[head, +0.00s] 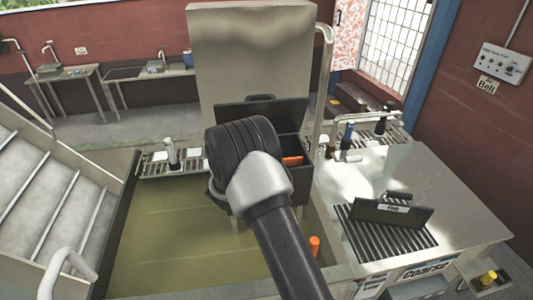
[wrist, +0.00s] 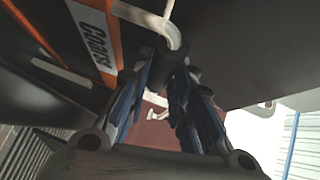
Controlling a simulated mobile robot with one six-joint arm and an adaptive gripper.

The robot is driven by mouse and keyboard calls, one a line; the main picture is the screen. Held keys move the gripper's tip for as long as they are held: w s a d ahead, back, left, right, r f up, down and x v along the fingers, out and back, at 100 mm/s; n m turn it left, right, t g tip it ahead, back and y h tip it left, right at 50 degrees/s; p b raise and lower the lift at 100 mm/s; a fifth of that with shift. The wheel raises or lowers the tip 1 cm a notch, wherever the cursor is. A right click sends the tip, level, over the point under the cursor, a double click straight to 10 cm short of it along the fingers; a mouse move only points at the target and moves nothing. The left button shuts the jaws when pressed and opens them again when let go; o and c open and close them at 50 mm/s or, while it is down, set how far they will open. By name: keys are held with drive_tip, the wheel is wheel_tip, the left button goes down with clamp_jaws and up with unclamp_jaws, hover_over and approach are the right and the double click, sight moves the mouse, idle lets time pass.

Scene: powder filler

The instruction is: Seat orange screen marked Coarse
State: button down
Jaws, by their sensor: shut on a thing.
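The orange screen (wrist: 118,35) marked Coarse is tilted at the upper left of the wrist view, with a white label on its orange edge. Its pale bent handle bar (wrist: 172,38) runs down to a dark grip. My gripper (wrist: 165,65) is shut at that grip, its blue-black fingers converging on it. In the head view my arm hides the gripper, and an orange strip (head: 292,160) shows just right of my wrist, at the dark housing (head: 290,190). I cannot tell whether the screen touches the housing.
An orange-topped item (head: 314,246) stands at the green floor's right edge. Stairs (head: 45,190) are at left.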

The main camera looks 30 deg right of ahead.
drive_tip(key=shift+f, duration=0.2)
drive_tip(key=c, duration=1.3)
unclamp_jaws()
drive_tip(key=shift+c, duration=0.2)
drive_tip(key=shift+s+f, duration=0.1)
drive_tip(key=shift+f, duration=0.05)
drive_tip(key=shift+f, duration=0.1)
drive_tip(key=shift+r+v, duration=0.1)
drive_tip(key=shift+v, duration=2.95)
drive_tip(key=shift+r+v, duration=0.15)
drive_tip(key=shift+v, duration=2.85)
